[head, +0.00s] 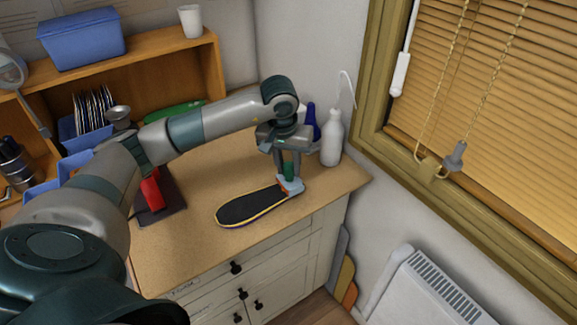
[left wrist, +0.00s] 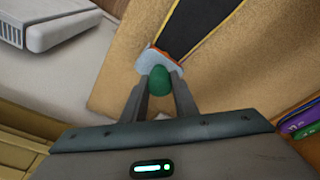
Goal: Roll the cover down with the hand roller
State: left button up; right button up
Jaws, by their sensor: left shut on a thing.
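The insole with its dark cover (head: 252,206) lies flat on the tan worktop, near the front edge. My left gripper (head: 288,172) is above the insole's right end, pointing down. It is shut on the green handle of the hand roller (head: 290,185). In the left wrist view the green handle (left wrist: 159,80) sits between the two fingers, with the roller's pale head beyond it at the end of the dark cover (left wrist: 200,28). Whether the roller presses on the cover cannot be told. My right gripper is not in view.
A red object (head: 152,193) on a dark base stands to the left. A wooden shelf (head: 170,62) holds a blue bin (head: 82,40). The worktop's front (head: 185,262) is clear.

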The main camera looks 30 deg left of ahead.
pick_arm(q)
jog(key=shift+s+f+b, duration=0.15)
jog(key=shift+b, duration=0.7)
dwell(3.0)
jog(key=shift+s, duration=0.1)
jog(key=shift+s+a+f+b, duration=0.1)
jog(key=shift+s+a+b, duration=0.2)
jog(key=shift+s, duration=0.3)
jog(key=shift+s+a+b, duration=0.3)
jog(key=shift+s+b, duration=0.05)
jog(key=shift+s, duration=0.3)
jog(key=shift+s+a+f+b, duration=0.1)
jog(key=shift+s+a+b, duration=0.2)
jog(key=shift+s, duration=0.3)
